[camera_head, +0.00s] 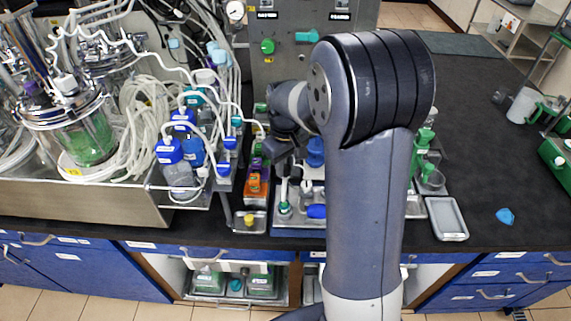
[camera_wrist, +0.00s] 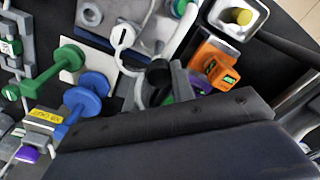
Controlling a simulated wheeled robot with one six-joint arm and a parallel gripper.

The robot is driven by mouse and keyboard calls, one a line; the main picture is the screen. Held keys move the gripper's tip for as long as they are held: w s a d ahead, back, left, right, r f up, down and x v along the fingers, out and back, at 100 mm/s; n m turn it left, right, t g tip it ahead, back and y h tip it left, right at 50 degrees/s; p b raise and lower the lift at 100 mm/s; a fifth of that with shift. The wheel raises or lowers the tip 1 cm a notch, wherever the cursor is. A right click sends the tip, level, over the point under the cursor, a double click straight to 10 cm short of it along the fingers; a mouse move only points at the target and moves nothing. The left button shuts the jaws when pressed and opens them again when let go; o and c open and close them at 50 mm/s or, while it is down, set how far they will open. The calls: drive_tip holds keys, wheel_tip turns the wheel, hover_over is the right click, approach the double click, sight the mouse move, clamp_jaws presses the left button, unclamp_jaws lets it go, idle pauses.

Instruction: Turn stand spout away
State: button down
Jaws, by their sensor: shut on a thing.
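My gripper (camera_head: 284,158) points down over the small tray at the front of the bench. In the wrist view my gripper (camera_wrist: 160,88) is shut on a dark, round-ended piece (camera_wrist: 158,72), which looks like the stand spout. Most of that piece is hidden by the fingers, and its pointing direction cannot be told. A pale upright part (camera_head: 285,192) with a green base stands just below the gripper in the head view. A white ring-ended part (camera_wrist: 122,36) lies close beside the fingers in the wrist view.
An orange device (camera_wrist: 214,66) stands close to the right of the fingers. Blue (camera_wrist: 86,97) and green (camera_wrist: 55,70) dumbbell-shaped pieces lie to the left. Blue-capped bottles (camera_head: 170,152) crowd the left in the head view. The black bench at right (camera_head: 480,140) is mostly clear.

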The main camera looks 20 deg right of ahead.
drive_tip(key=m, duration=1.1)
drive_tip(key=shift+m, duration=0.3)
idle(0.3)
drive_tip(key=c, duration=1.2)
unclamp_jaws()
drive_tip(key=shift+r, duration=0.1)
wheel_tip(320, 180, up, 11)
drive_tip(key=shift+f+b, duration=0.2)
drive_tip(key=shift+b, duration=0.2)
